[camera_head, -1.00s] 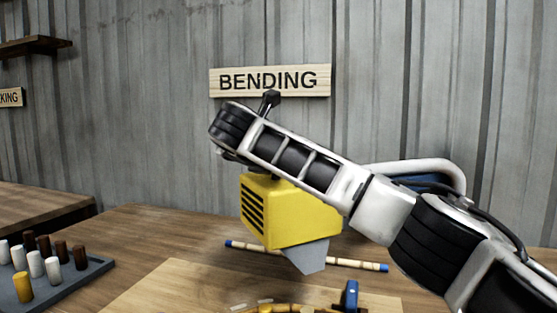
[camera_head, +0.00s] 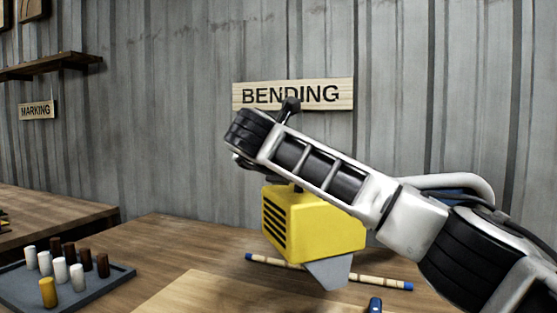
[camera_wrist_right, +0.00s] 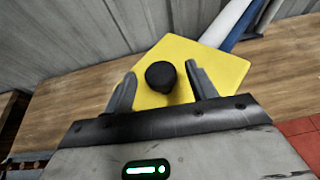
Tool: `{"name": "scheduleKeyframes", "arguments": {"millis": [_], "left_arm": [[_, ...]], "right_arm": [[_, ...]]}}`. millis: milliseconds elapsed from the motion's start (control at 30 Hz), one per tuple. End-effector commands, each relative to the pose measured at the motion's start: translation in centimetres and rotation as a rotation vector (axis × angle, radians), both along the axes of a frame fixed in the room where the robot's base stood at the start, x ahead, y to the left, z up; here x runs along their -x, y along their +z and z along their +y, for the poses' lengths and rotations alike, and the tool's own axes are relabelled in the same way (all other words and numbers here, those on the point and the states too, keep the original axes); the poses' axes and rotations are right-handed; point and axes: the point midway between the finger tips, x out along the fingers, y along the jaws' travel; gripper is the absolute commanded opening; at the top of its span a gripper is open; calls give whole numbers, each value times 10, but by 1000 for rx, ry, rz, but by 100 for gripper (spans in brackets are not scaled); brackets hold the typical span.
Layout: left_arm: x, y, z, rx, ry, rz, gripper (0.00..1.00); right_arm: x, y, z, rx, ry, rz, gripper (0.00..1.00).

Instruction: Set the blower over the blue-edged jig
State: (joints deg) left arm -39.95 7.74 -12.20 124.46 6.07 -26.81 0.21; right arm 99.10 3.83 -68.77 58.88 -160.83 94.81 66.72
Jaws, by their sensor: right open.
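The blower is a yellow box (camera_head: 312,225) with dark vent slots and a grey nozzle (camera_head: 330,273) pointing down, at the centre of the head view. My right arm passes in front of its top. In the right wrist view my right gripper (camera_wrist_right: 160,72) is open, with one finger on each side of the black knob (camera_wrist_right: 160,78) on the yellow blower top (camera_wrist_right: 222,70); a gap shows beside the knob. A small blue part (camera_head: 375,304) shows at the bottom edge of the head view, perhaps part of the jig, which is otherwise out of view. My left gripper is not in view.
A grey tray (camera_head: 115,279) with several white, brown and yellow pegs stands at left. A pale board (camera_head: 190,293) lies in front.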

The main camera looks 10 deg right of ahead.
Motion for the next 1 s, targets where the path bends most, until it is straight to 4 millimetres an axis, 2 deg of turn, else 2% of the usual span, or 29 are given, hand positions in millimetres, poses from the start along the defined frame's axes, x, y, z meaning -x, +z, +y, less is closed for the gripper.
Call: {"name": "scheduleKeyframes", "arguments": {"millis": [100, 300, 500, 700, 1000], "left_arm": [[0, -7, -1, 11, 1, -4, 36], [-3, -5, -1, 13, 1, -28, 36], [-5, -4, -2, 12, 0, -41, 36], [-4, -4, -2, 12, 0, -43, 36], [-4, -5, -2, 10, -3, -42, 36]], "right_arm": [[23, 9, 14, 1, 6, -6, 57], [63, 29, 36, 2, 4, -5, 57], [93, 44, 53, 0, 2, -2, 57], [107, 50, 60, 1, 0, 0, 57], [109, 51, 61, 0, 0, 1, 57]]}}
